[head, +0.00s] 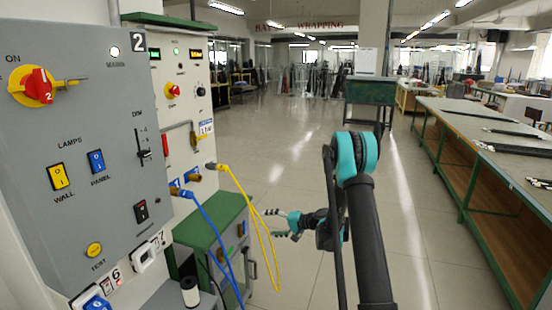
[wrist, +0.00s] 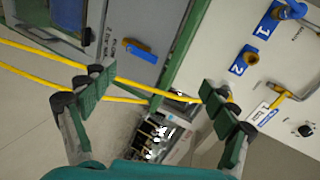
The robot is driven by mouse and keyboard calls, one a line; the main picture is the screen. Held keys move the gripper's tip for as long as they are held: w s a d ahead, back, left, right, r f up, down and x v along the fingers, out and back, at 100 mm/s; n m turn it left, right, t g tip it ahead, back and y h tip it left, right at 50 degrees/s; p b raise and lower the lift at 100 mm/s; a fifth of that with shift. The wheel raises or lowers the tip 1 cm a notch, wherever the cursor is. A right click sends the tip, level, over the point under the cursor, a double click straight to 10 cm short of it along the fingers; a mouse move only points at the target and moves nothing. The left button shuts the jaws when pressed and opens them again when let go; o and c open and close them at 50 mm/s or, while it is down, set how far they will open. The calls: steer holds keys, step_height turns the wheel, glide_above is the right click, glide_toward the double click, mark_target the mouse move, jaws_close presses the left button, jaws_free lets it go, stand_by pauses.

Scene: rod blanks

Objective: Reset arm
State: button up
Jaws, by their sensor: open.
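My gripper (head: 274,223) is at the end of my arm, low in the middle of the head view, with its fingers pointing left toward the cabinets. In the wrist view my gripper (wrist: 158,96) shows two green-padded fingers spread wide apart, with nothing held between them. A yellow cable (head: 247,203) hangs in a loop just left of the fingers in the head view. The yellow cable (wrist: 135,88) also crosses the wrist view beyond the fingers; I cannot tell whether it touches them.
A grey control panel (head: 85,130) with switches stands close at the left. Beside it, a white panel (head: 182,130) has blue and yellow cables plugged in. A green-topped cabinet (head: 208,222) stands below. A long bench (head: 470,125) lines the right. The middle floor (head: 290,150) is clear.

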steer(key=s+d+r+n+h, duration=0.1)
steer(key=s+d+r+h, duration=0.4)
steer(key=s, duration=0.4)
steer(key=s+d+h, duration=0.2)
steer(key=s+d, duration=0.3)
steer(key=s, duration=0.5)
steer(key=s+d+r+n+h, duration=0.1)
steer(key=s+d+h, duration=0.2)
steer(key=s+d, duration=0.3)
steer(key=s+d+g+h, duration=0.1)
steer(key=s+d+h, duration=0.2)
steer(key=s, duration=1.1)
steer(key=d, duration=0.2)
steer(key=shift+s+d+r+n, duration=0.3)
steer(key=shift+s+d+n, duration=0.05)
steer(key=shift+d+n, duration=0.05)
